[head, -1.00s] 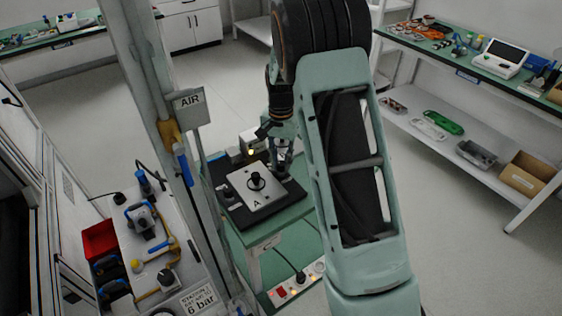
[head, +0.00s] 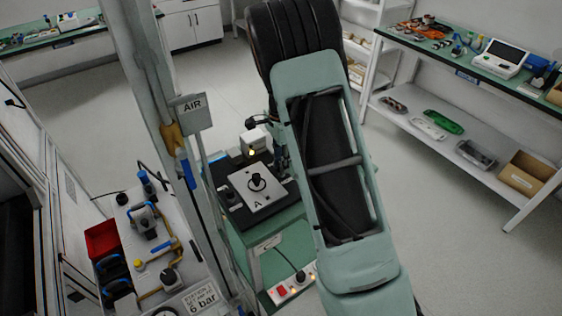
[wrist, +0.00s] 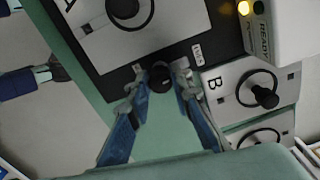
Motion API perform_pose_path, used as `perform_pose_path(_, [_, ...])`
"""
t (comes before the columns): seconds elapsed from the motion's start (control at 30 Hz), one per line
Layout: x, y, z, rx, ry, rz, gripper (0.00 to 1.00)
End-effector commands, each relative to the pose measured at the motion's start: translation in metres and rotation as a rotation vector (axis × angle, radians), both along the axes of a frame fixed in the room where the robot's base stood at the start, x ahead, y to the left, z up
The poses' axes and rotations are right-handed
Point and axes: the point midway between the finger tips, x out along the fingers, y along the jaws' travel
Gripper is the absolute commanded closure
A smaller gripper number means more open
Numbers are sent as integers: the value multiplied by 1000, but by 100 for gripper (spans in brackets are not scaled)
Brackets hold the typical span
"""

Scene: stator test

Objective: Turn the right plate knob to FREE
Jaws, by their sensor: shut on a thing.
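The right plate knob (wrist: 161,79) is a small dark round knob on the black base, seen in the wrist view. My gripper (wrist: 160,73) is shut on it, with one blue-grey finger on each side. A small white label (wrist: 197,55) lies to the right of the knob and another sits to its upper left; I cannot read them surely. The light plate marked A (head: 257,190) lies on the black base (head: 232,215) in the head view, with a black post in its middle. In that view my arm mostly hides the gripper and right knob.
A left knob (head: 230,197) stands on the base's other side. A white box with a lit yellow lamp (wrist: 244,8) and a plate marked B (wrist: 226,98) are close to the gripper.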

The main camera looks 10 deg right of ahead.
Motion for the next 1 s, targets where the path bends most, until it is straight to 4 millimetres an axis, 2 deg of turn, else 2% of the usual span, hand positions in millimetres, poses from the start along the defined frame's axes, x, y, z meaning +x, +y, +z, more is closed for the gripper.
perform_pose_path(0.6, [1,0,1,0,-2,-41,100])
perform_pose_path(0.63, [1,0,1,0,-2,-41,78])
perform_pose_path(0.77, [1,0,0,0,-2,-40,64])
perform_pose_path(1.0, [0,0,0,-1,-1,-40,63])
